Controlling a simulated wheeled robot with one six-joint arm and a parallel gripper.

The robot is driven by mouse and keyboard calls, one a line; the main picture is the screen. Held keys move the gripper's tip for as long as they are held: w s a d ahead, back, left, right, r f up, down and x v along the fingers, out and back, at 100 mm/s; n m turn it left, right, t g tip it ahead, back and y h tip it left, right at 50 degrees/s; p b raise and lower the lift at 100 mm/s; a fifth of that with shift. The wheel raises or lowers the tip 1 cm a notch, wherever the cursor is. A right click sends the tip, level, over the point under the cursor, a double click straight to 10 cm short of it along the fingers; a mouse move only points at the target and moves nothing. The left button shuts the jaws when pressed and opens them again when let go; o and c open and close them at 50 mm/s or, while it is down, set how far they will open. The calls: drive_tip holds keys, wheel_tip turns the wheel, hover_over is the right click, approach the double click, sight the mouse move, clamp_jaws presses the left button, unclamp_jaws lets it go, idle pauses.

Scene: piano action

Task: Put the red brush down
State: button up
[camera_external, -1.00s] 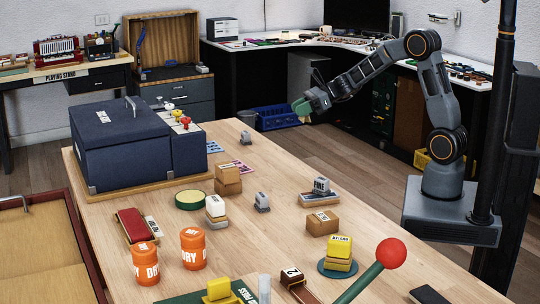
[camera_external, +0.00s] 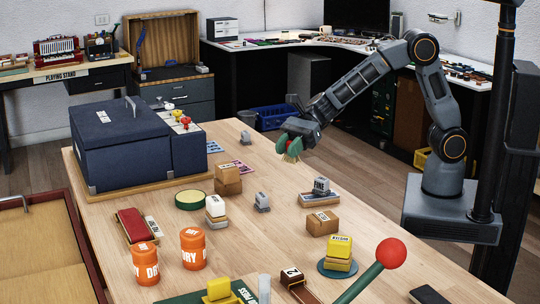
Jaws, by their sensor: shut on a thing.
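My gripper (camera_external: 289,146) is over the far right edge of the wooden worktable, pointing down, with green fingers. It is shut on a small brush (camera_external: 292,157), held in the air above the table level. Pale tan bristles point down and a little red shows between the fingers; the fingers hide most of the brush.
Small stamp-like blocks, including a grey one (camera_external: 262,202) and one on a tray (camera_external: 320,190), stand near the table's middle. A navy case (camera_external: 135,145) fills the far left. Orange DRY jars (camera_external: 193,248) stand in front. Bare wood (camera_external: 275,168) lies below my gripper.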

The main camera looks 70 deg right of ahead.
drive_tip(key=s+a+n+g, duration=0.1)
drive_tip(key=s+a, duration=0.4)
drive_tip(key=a, duration=0.2)
drive_tip(key=s+a+g, duration=0.1)
drive_tip(key=s+a, duration=0.3)
drive_tip(key=a, duration=0.4)
drive_tip(key=w+a+f+p, duration=0.1)
drive_tip(key=w+a+f, duration=0.2)
drive_tip(key=w+a+f+m+t+p, duration=0.1)
drive_tip(key=w+a+f, duration=0.2)
drive_tip(key=w, duration=0.1)
drive_tip(key=w+a+f+t+p, duration=0.1)
drive_tip(key=w+a+f, duration=0.1)
drive_tip(key=w+a, duration=0.1)
drive_tip(key=shift+w+f, duration=0.35)
drive_tip(key=shift+f, duration=0.05)
drive_tip(key=shift+w+a+f+p, duration=0.3)
drive_tip(key=shift+f, duration=0.25)
drive_tip(key=shift+w+a+f+t, duration=0.1)
drive_tip(key=shift+f+t, duration=0.2)
drive_tip(key=shift+f, duration=1.35)
drive_tip(key=shift+f, duration=0.15)
drive_tip(key=o, duration=0.9)
